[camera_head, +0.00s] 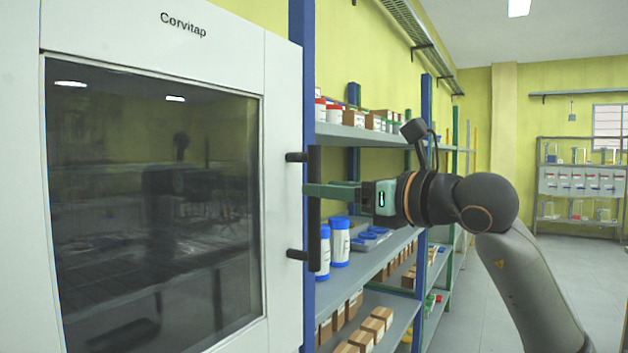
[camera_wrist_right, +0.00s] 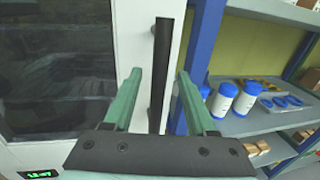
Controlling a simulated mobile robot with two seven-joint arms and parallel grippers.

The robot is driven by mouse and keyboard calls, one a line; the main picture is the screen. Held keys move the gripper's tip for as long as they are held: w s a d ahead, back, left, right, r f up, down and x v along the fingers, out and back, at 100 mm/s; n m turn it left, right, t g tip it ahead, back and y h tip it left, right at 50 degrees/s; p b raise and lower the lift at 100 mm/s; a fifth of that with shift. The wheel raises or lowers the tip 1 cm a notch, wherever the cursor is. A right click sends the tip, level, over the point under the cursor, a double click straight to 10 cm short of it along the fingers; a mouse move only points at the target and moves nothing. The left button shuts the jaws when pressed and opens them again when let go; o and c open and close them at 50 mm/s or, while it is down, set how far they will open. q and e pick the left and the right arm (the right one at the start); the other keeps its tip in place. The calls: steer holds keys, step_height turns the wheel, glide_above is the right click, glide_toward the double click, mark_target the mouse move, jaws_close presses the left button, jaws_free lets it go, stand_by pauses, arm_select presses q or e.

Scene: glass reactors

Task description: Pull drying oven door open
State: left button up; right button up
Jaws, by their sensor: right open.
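The drying oven fills the left of the head view, with a white door (camera_head: 150,45) marked "Corvitap" and a dark window (camera_head: 150,200). The door looks closed. Its black vertical handle (camera_head: 314,225) stands on two mounts at the door's right edge. My right gripper (camera_head: 318,189) is level with the handle's middle, its green fingers reaching to it. In the right wrist view the open fingers (camera_wrist_right: 158,95) stand either side of the handle (camera_wrist_right: 161,75). I cannot tell whether either finger touches it. My left gripper is not in view.
A shelf rack with blue posts (camera_head: 301,120) stands right beside the oven, close to the handle. It holds white bottles with blue caps (camera_head: 340,242) and small boxes (camera_head: 378,320). Open floor (camera_head: 480,290) lies farther right, with another rack (camera_head: 580,180) at the back.

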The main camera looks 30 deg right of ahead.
steer(key=x, duration=0.3)
steer(key=shift+w+a, duration=0.1)
steer(key=shift+w, duration=0.2)
jaws_close()
stand_by(1.2)
